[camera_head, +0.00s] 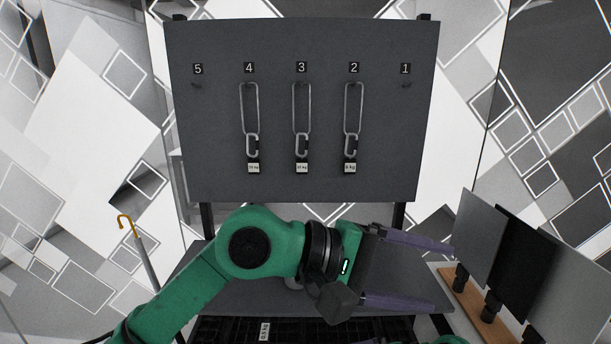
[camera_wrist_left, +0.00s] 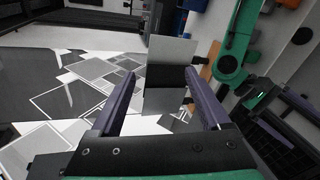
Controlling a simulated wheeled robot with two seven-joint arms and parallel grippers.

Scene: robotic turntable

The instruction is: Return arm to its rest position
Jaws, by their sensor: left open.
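My left arm (camera_head: 190,290) is green and comes in from the lower left, reaching across in front of the grey board. My left gripper (camera_head: 440,274) points right over the grey table, with its two purple fingers wide apart and nothing between them. In the left wrist view, the same open fingers (camera_wrist_left: 160,74) frame a grey panel (camera_wrist_left: 170,50) beyond them. My right arm (camera_wrist_left: 234,50) shows as green links at the upper right of that view. Purple and dark parts of a gripper show at its right edge, but its jaw opening is unclear.
The upright grey board (camera_head: 300,185) has numbered hooks; carabiners with weight tags hang under 4 (camera_head: 251,130), 3 (camera_head: 301,130) and 2 (camera_head: 352,130). Hooks 5 and 1 are bare. Dark panels stand on a wooden base (camera_head: 465,300) at right. A cane (camera_head: 140,250) is at left.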

